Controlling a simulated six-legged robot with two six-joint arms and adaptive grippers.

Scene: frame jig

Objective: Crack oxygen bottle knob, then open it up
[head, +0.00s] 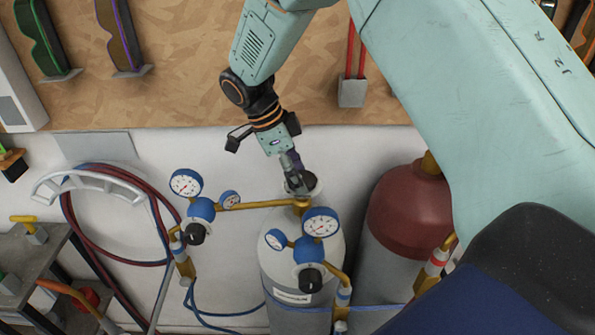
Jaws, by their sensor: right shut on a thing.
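The oxygen bottle (290,257), a pale grey cylinder with a white label, stands upright at the middle of the head view. Its valve knob (313,184) is on top and is mostly covered by my gripper. My right gripper (298,184) comes down from above and is shut on the knob. A blue regulator (307,250) with two white gauges and a black knob sits in front of the bottle. A second blue regulator (201,210) with gauges is to the left, by a brass pipe from the valve. My left gripper is not in view.
A dark red cylinder (408,212) stands close on the right of the bottle. Red and blue hoses hang coiled on a white holder (92,178) at the left. A grey bench (30,265) is at the lower left. My large arm link covers the right side.

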